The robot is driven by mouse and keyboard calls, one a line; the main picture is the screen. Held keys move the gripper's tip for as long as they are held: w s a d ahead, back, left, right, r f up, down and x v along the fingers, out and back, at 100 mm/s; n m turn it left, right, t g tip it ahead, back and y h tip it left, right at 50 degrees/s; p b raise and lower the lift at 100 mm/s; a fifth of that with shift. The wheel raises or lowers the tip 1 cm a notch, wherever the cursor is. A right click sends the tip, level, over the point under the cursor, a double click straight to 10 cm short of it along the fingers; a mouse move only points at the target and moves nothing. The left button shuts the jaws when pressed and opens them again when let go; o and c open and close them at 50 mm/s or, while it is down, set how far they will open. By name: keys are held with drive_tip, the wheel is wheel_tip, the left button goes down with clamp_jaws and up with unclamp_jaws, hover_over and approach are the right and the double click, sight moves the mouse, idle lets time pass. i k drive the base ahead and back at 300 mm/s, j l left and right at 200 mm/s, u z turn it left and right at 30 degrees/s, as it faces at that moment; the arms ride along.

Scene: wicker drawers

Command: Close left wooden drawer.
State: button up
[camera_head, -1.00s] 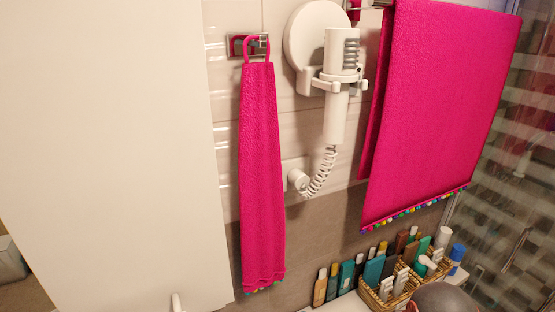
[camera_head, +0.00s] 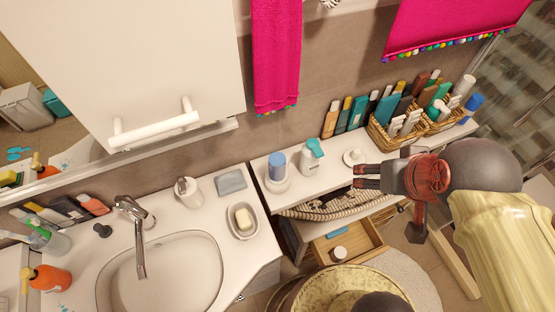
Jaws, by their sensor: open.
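A wooden drawer (camera_head: 372,236) stands pulled out below the white counter in the lower middle. Inside it lie a small white jar (camera_head: 340,254) and a blue item (camera_head: 337,232). Whether it is the left of several drawers I cannot tell. My gripper (camera_head: 358,177) is open and empty. It reaches in from the right, appears above the counter's front part, up and away from the drawer, and points left. No contact with the drawer shows.
The counter (camera_head: 265,190) holds a blue-topped jar (camera_head: 277,165), a white bottle (camera_head: 309,160) and wicker baskets (camera_head: 385,142) of bottles. A wicker surface (camera_head: 335,207) shows under the counter edge. A sink (camera_head: 160,275) is at left. A round rug (camera_head: 400,280) lies on the floor.

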sight(362, 243)
drive_tip(key=k+l, duration=0.25)
drive_tip(key=k, duration=0.15)
drive_tip(key=k+l+z, duration=0.15)
drive_tip(key=k, duration=0.25)
drive_tip(key=j+z, duration=0.25)
drive_tip(key=j, duration=0.4)
